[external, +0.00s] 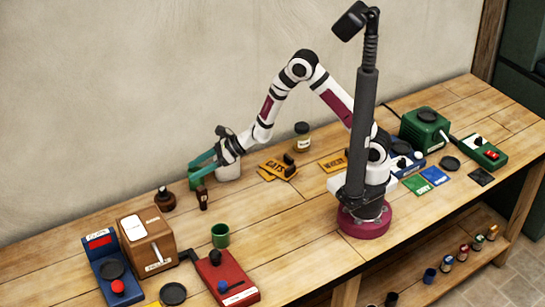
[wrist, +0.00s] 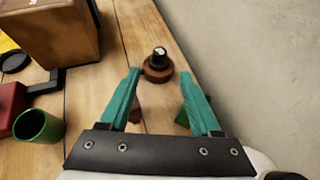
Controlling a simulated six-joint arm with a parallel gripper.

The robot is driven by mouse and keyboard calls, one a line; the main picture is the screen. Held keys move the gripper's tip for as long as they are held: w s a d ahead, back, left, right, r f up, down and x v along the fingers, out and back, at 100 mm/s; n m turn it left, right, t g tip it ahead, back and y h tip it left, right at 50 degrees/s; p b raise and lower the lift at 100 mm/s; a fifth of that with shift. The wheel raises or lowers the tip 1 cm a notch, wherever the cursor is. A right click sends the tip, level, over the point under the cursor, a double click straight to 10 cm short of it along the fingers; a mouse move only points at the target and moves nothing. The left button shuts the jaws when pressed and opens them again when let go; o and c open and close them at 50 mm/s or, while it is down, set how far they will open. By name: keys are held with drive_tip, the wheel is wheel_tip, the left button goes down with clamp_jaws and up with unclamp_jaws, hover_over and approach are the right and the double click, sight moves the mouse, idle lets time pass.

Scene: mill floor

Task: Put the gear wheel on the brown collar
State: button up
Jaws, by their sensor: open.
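My gripper (external: 193,176) has teal fingers and is open above the left part of the bench, near the wall. In the wrist view my gripper (wrist: 160,73) shows its fingers apart with nothing held between them. A round brown piece with a dark upright top (external: 164,201), perhaps the brown collar, stands on the bench left of the gripper. It also shows in the wrist view (wrist: 157,74), just beyond the fingertips. A small brown piece (external: 202,198) stands below the gripper, mostly hidden by a finger in the wrist view. I cannot clearly pick out the gear wheel.
A wooden box (external: 147,240), a blue device (external: 111,272), a red device (external: 225,278) and a green cup (external: 220,235) stand on the left. Yellow signs (external: 279,168) and a jar (external: 302,138) are nearer the middle. The wall runs close behind.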

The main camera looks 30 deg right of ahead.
drive_tip(key=s+d+r+n+g, duration=0.5)
drive_tip(key=s+d+r+n, duration=0.6)
drive_tip(key=r, duration=0.3)
drive_tip(key=s+d+f+n+h, duration=0.1)
drive_tip(key=s+d+h, duration=0.3)
drive_tip(key=d, duration=0.8)
drive_tip(key=s+d+f+n+h, duration=0.2)
drive_tip(key=s+d+n+h, duration=0.2)
drive_tip(key=s+d, duration=0.3)
drive_tip(key=d+h, duration=0.1)
drive_tip(key=d, duration=0.4)
drive_tip(key=shift+d+n+h, duration=0.3)
